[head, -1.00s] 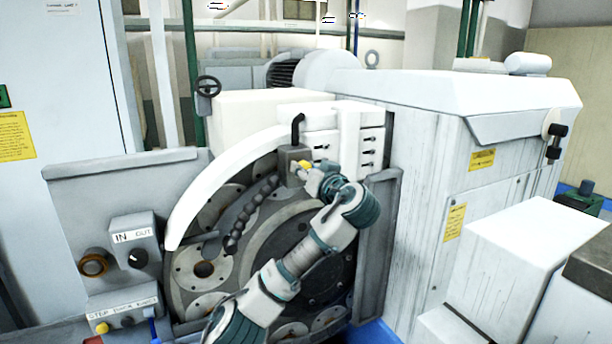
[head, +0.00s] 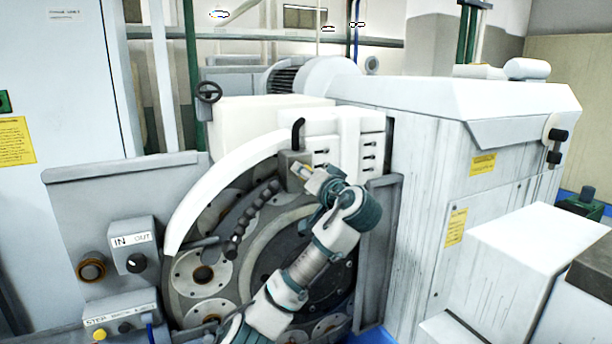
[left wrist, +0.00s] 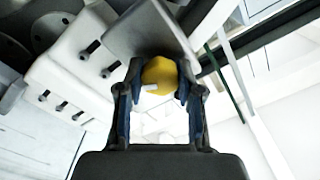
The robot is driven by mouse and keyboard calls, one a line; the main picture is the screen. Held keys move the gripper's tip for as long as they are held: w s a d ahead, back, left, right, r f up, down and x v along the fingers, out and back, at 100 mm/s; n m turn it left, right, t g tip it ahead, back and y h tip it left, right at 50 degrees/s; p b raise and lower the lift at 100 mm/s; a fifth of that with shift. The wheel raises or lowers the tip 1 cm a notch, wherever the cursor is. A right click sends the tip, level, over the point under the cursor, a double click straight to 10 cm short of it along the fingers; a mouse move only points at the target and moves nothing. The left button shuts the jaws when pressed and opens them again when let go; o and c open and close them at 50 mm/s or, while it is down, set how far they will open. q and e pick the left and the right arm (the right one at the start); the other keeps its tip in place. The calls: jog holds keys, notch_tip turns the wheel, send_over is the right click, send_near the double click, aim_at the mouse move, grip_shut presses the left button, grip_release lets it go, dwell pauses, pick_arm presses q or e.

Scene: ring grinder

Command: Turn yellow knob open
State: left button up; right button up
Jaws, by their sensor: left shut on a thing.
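The yellow knob (left wrist: 160,76) sits on the dark grey valve block (left wrist: 148,30). It shows between both fingers of my left gripper (left wrist: 160,85) in the left wrist view. The fingers are shut on the knob, one on each side. In the head view, my left gripper (head: 308,175) reaches up from below to the grey block (head: 289,162) on the machine front. My right gripper is not in view.
A segmented dark hose (head: 245,218) hangs down left of the gripper, before the round grinder plate (head: 255,262). A white curved guard (head: 205,185) arches above it. A control box (head: 134,245) stands at the left. White casing (left wrist: 85,50) lies close beside the knob.

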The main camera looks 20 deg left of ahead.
pick_arm(q)
jog(key=o, duration=1.2)
jog(key=shift+w, duration=0.1)
jog(key=shift+w+f, duration=0.1)
jog(key=shift+w, duration=0.05)
jog(key=shift+d, duration=0.1)
jog(key=v, duration=1.2)
jog(key=shift+w+d, duration=0.1)
jog(key=shift+w, duration=0.05)
jog(key=shift+f, duration=0.15)
